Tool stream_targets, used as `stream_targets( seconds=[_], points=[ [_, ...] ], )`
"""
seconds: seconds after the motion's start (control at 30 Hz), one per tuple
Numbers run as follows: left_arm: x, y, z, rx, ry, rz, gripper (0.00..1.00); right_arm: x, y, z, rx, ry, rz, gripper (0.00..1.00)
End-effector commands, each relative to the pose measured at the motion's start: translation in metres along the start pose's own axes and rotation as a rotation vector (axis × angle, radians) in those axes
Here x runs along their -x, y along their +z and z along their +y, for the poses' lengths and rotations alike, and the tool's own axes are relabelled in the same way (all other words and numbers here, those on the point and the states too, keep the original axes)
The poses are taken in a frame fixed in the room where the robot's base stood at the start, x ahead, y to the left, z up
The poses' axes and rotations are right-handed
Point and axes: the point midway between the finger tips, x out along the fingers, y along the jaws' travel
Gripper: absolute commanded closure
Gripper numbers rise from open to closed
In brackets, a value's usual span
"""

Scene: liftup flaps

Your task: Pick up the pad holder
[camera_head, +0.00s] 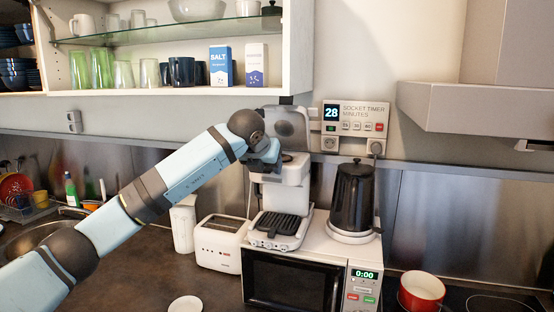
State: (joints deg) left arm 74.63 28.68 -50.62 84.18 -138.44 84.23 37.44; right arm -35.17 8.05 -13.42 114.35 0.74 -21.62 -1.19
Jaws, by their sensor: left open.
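The white coffee machine (286,196) stands on top of the microwave, with its grey lid (292,125) raised. My left arm comes in from the left, and my left gripper (266,163) is at the top of the machine, in front of the raised lid. The gripper is open, but its fingertips are small and partly hidden by the wrist. I cannot make out the pad holder clearly; a dark patch shows at the top of the machine beside the gripper. My right gripper is not in view.
The microwave (292,280) carries a black kettle (353,196) right of the machine. A white toaster (219,242) stands left of it. A red pot (421,290) is on the hob. An open shelf (190,37) with glasses hangs above.

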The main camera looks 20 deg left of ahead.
Motion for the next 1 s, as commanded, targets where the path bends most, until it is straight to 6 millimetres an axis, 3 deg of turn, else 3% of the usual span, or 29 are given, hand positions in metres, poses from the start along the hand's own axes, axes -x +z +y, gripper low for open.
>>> stream_targets(
  seconds=[0.3, 0.5, 0.57, 1.0],
  points=[
    [-0.0067, -0.0004, -0.0003, 0.0, 0.0, 0.0, 0.45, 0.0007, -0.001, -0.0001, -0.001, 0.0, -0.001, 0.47],
    [-0.0065, -0.0004, -0.0002, 0.0, 0.0, 0.0, 0.91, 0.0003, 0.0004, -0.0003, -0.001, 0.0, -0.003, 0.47],
    [-0.0065, -0.0004, -0.0002, 0.0, 0.0, 0.0, 1.0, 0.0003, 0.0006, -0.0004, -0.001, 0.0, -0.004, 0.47],
    [-0.0015, 0.0049, -0.0003, 0.0, 0.0, -0.002, 1.0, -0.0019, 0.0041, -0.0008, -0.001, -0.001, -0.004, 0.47]
  ],
)
